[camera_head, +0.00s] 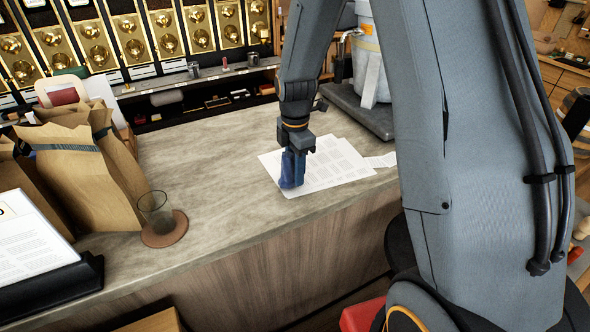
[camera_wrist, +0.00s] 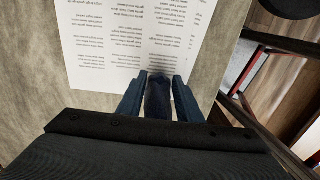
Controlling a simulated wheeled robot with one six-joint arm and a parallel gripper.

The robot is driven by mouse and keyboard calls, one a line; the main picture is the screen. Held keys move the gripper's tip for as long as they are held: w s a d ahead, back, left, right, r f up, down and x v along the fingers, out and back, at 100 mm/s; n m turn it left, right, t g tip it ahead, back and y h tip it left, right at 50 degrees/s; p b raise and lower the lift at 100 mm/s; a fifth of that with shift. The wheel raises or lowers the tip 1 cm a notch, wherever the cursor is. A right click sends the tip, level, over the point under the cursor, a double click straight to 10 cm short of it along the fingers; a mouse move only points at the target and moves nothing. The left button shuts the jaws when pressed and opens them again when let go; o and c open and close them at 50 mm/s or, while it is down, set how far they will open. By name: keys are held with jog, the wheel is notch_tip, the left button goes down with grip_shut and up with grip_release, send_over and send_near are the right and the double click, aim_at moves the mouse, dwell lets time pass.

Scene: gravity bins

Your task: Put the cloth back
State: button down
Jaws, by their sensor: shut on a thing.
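The blue cloth (camera_head: 288,170) hangs from my gripper (camera_head: 295,153) over the counter, in front of a printed sheet. In the wrist view the dark blue cloth (camera_wrist: 158,100) sits between the two fingers of my gripper (camera_wrist: 160,95), which are shut on it. The cloth's lower end is at or just above the sheet's near left corner; I cannot tell whether it touches.
The printed white sheet (camera_head: 335,168) lies on the stone-topped counter (camera_head: 215,195). A glass (camera_head: 155,208) stands on a round brown coaster (camera_head: 170,232) at the left, near paper bags (camera_head: 90,185). A scale-like grey base (camera_head: 358,108) stands behind the sheet. The counter's middle is clear.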

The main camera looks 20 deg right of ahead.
jog(key=shift+f, duration=0.2)
jog(key=c, duration=1.2)
grip_release()
jog(key=shift+r+b, duration=1.15)
jog(key=shift+r, duration=2.75)
